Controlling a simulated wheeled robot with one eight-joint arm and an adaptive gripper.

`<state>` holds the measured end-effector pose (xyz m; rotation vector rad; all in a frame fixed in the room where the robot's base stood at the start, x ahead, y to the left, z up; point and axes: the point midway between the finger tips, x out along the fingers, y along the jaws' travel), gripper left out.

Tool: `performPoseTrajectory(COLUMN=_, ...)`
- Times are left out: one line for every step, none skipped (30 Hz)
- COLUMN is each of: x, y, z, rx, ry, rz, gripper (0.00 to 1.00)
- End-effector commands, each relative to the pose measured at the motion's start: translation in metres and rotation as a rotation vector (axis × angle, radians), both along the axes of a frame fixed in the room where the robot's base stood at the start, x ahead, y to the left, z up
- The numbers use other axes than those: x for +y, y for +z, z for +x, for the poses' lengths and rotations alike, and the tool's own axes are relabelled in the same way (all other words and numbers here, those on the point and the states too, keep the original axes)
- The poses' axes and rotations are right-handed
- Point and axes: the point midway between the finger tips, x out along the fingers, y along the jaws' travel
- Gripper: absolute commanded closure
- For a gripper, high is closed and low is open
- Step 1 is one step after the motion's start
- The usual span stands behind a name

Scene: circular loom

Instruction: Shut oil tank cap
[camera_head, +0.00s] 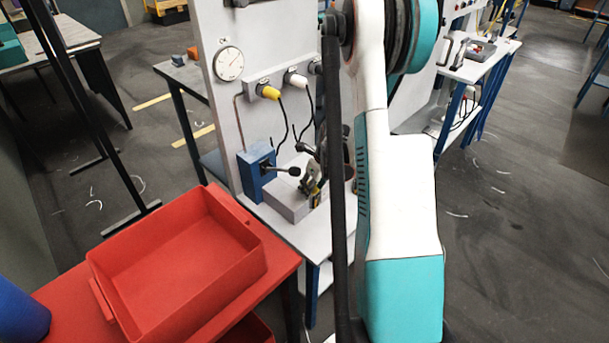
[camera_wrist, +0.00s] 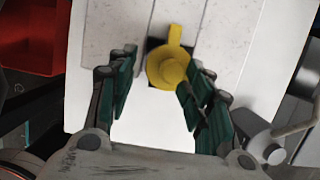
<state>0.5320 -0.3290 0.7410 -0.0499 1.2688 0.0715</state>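A yellow round cap (camera_wrist: 167,68) with a short straight tab shows in the wrist view, over a dark square on a pale grey block (camera_wrist: 112,35). I take it for the oil tank cap; whether it is open or shut I cannot tell. My gripper (camera_wrist: 160,66) is open, its green-padded fingers spread either side of the cap. The right finger overlaps the cap's edge in the picture; contact is unclear. In the head view the grey block (camera_head: 287,203) sits on the white shelf, and the gripper is mostly hidden behind my arm.
A blue box (camera_head: 256,172) with a black-knobbed lever stands left of the block. The upright white panel (camera_head: 222,28) carries a gauge (camera_head: 229,64) and a yellow plug (camera_head: 270,92) with cables. A red tray (camera_head: 172,262) lies on the red table at front left.

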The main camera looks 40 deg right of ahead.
Motion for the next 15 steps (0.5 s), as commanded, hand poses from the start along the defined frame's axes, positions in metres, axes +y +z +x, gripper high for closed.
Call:
performPoseTrajectory(x=0.0, y=0.0, z=0.0, rx=0.0, ry=-0.001, rz=-0.001, gripper=0.53)
performPoseTrajectory(x=-0.001, y=0.0, z=-0.001, rx=0.001, ry=-0.001, rz=-0.001, gripper=0.53)
performPoseTrajectory(x=-0.001, y=0.002, z=-0.002, rx=0.001, ry=-0.002, rz=0.0, gripper=0.53)
performPoseTrajectory(x=-0.001, y=0.003, z=-0.004, rx=0.001, ry=-0.002, rz=0.0, gripper=0.53)
performPoseTrajectory(x=-0.002, y=0.005, z=-0.007, rx=0.001, ry=-0.003, rz=-0.001, gripper=0.53)
performPoseTrajectory(x=-0.002, y=0.008, z=-0.011, rx=0.001, ry=-0.003, rz=-0.001, gripper=0.53)
performPoseTrajectory(x=-0.002, y=0.01, z=-0.014, rx=0.001, ry=-0.004, rz=-0.001, gripper=0.53)
performPoseTrajectory(x=-0.003, y=0.013, z=-0.018, rx=0.001, ry=-0.004, rz=-0.001, gripper=0.53)
performPoseTrajectory(x=-0.003, y=0.016, z=-0.023, rx=0.002, ry=-0.004, rz=-0.001, gripper=0.53)
performPoseTrajectory(x=-0.004, y=0.018, z=-0.026, rx=0.002, ry=-0.005, rz=-0.002, gripper=0.53)
performPoseTrajectory(x=-0.004, y=0.021, z=-0.029, rx=0.002, ry=-0.005, rz=-0.002, gripper=0.53)
performPoseTrajectory(x=-0.004, y=0.023, z=-0.034, rx=0.002, ry=-0.005, rz=-0.002, gripper=0.53)
performPoseTrajectory(x=-0.004, y=0.026, z=-0.037, rx=0.002, ry=-0.005, rz=-0.002, gripper=0.53)
performPoseTrajectory(x=-0.005, y=0.028, z=-0.041, rx=0.002, ry=-0.005, rz=-0.002, gripper=0.53)
performPoseTrajectory(x=-0.005, y=0.031, z=-0.045, rx=0.002, ry=-0.005, rz=-0.002, gripper=0.53)
